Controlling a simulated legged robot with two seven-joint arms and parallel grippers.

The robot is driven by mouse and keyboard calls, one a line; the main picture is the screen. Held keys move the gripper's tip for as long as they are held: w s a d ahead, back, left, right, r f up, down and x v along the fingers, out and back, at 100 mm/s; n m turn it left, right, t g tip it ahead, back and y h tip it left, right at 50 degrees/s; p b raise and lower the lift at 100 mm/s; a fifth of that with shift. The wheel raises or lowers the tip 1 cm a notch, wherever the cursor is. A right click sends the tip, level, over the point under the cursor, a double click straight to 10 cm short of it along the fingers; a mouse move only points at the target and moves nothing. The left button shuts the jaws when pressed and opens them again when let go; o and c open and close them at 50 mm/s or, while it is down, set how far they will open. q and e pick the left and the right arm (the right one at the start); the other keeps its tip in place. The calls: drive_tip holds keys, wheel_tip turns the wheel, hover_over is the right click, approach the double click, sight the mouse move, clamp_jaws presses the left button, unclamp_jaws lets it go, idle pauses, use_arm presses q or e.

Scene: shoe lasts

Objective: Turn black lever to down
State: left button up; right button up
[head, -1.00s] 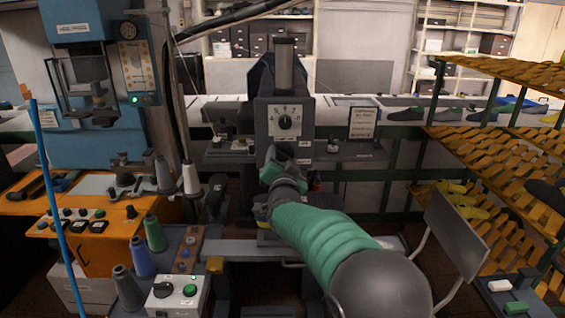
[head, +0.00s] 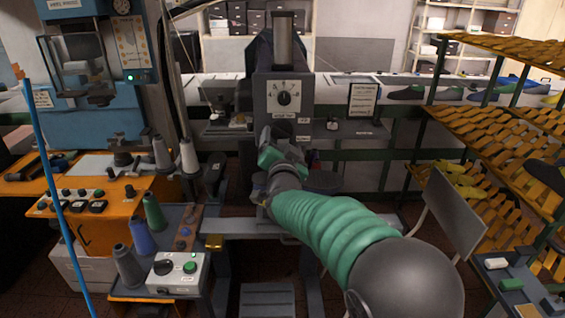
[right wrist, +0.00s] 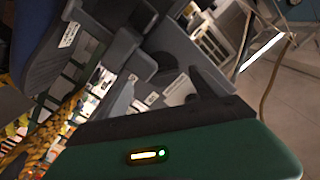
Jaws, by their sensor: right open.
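A dark grey machine (head: 262,88) stands in the middle of the head view. No black lever shows clearly; I cannot tell whether the dark part behind my gripper is one. My right gripper (head: 277,147) is open, in front of the machine and below the dial, and hides part of the machine's front. In the right wrist view, its green housing fills the bottom, and a dark rounded knob-like part (right wrist: 138,66) lies beyond it. My left gripper is not in view.
A blue press (head: 92,90) and an orange bench (head: 120,205) with thread cones stand at the left. A switch box (head: 178,272) is at the lower left. A blue pole (head: 50,190) rises near the left edge. Orange racks (head: 500,140) and a grey chair back (head: 455,215) are at the right.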

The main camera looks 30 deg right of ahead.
drive_tip(key=v, duration=1.3)
drive_tip(key=shift+s, duration=0.1)
